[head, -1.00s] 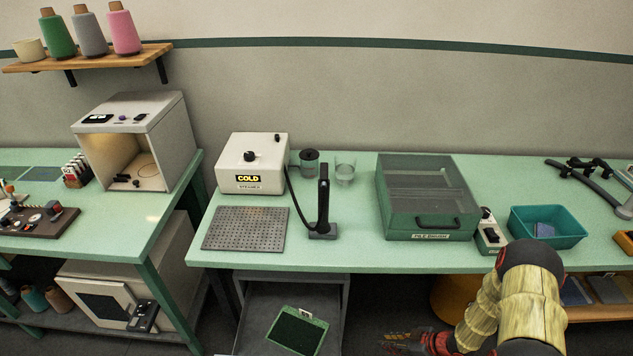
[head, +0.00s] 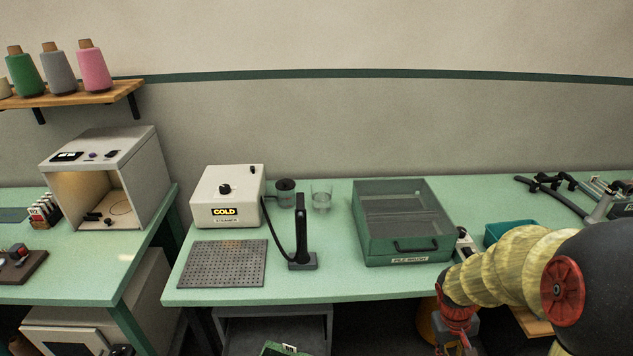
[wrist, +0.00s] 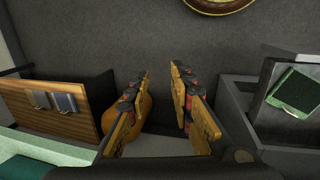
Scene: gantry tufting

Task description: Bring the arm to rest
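My arm comes in at the right of the head view, folded over the right part of the green bench (head: 330,282). My gripper hangs below the arm by the bench's front edge, mostly hidden in that view. In the wrist view my gripper (wrist: 160,85) has its two fingers apart, with nothing between them. It points down toward the dark floor (wrist: 160,52).
The steamer (head: 226,198) reads COLD. A perforated plate (head: 222,263) and a green lidded box (head: 402,245) stand on the bench; a teal bin (head: 505,228) is partly behind my arm. A green tufted piece (wrist: 297,90) lies in an open drawer.

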